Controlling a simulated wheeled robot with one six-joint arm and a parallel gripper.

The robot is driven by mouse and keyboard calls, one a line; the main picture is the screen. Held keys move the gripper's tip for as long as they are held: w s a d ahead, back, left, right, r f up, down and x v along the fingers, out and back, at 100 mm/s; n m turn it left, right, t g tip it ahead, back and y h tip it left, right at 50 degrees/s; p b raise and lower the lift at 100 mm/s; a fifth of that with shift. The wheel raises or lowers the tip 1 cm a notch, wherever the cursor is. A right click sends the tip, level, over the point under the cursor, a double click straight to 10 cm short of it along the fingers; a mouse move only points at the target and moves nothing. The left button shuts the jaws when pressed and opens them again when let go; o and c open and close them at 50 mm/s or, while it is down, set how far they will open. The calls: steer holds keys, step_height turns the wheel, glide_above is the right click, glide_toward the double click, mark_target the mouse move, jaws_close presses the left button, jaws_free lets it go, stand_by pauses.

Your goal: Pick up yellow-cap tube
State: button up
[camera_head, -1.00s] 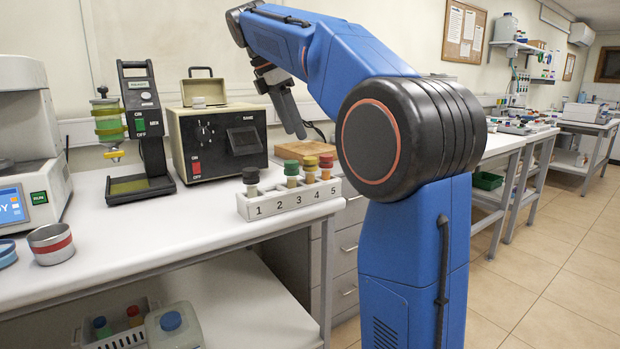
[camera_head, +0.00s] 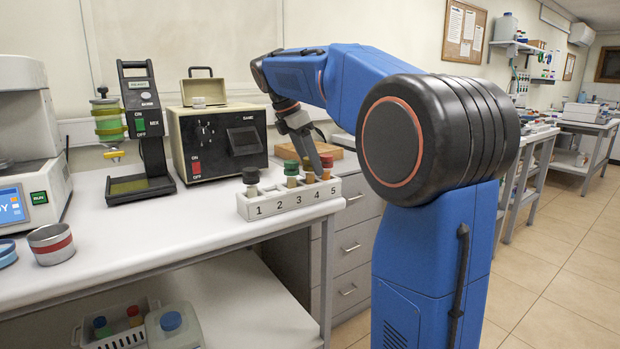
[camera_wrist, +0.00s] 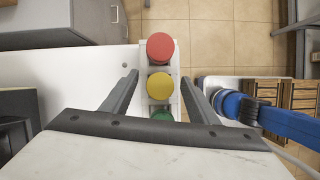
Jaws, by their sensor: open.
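The yellow-cap tube (camera_wrist: 159,86) stands upright in the white rack (camera_head: 262,210), between the red-cap tube (camera_wrist: 160,48) and the green-cap tube (camera_wrist: 161,116). My gripper (camera_wrist: 158,86) is open in the wrist view, with one finger on each side of the tube row and the yellow cap between the fingertips. Both fingers look apart from the cap. In the head view my gripper (camera_head: 312,166) points down at the rack from above, and its fingers hide most of the yellow cap.
In the head view, the green-cap tube (camera_head: 291,169), red-cap tube (camera_head: 327,163) and black-cap tube (camera_head: 251,177) stand close by in the rack. The black instrument box (camera_head: 216,144) is behind it. The white bench (camera_head: 170,235) is clear in front of the rack.

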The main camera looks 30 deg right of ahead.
steer(key=shift+f, duration=0.1)
steer(key=shift+d, duration=0.1)
steer(key=c, duration=1.3)
steer(key=shift+o, duration=0.2)
step_height(320, 180, up, 7)
steer(key=shift+f, duration=0.15)
steer(key=shift+s+r, duration=0.15)
steer(key=shift+r, duration=0.05)
steer(key=s, duration=1.7)
steer(key=shift+s+d, duration=0.3)
